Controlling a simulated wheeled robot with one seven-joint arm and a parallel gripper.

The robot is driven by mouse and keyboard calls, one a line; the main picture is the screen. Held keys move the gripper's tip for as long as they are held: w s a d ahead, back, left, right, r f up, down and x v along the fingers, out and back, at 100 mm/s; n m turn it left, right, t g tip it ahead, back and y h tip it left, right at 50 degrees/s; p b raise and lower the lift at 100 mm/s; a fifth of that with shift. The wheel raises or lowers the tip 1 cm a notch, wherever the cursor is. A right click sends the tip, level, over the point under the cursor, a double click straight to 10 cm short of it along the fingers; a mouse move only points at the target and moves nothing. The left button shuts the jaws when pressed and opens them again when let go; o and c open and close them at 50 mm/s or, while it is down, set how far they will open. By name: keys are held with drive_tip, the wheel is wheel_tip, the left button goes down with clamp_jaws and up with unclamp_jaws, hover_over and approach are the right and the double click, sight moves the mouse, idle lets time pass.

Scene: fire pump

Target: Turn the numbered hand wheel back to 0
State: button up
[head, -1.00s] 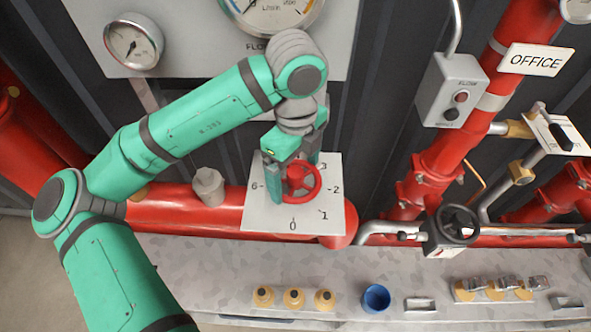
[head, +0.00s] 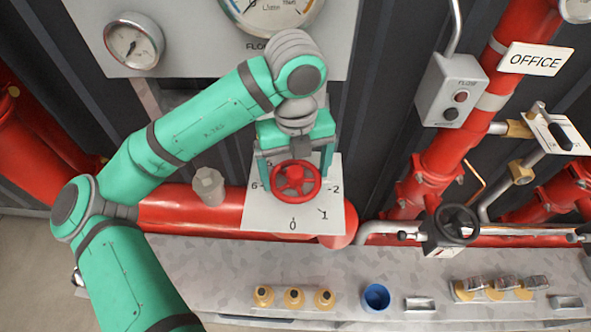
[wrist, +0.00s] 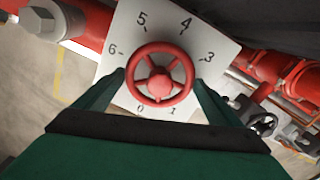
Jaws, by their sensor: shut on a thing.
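The red hand wheel (head: 296,181) stands in front of a white plate (head: 265,213) with numbers around it. In the head view 6, 2, 1 and 0 show, with 0 at the bottom; my gripper hides the upper numbers. In the wrist view the wheel (wrist: 160,75) shows whole, with 3, 4, 5 and 6 clear and 0 and 1 at the bottom. My gripper (head: 297,174) is shut on the wheel, one finger at each side of its rim.
A grey shelf (head: 225,265) below carries several yellow bottles, a blue cup (head: 376,297) and small metal parts. Red pipes run behind the plate and at the right. A black hand wheel (head: 457,223) and a grey switch box (head: 452,92) are on the right.

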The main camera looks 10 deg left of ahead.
drive_tip(key=m, duration=0.6)
drive_tip(key=shift+m, duration=0.4)
drive_tip(key=shift+m, duration=0.4)
drive_tip(key=m, duration=0.7)
drive_tip(key=o, duration=1)
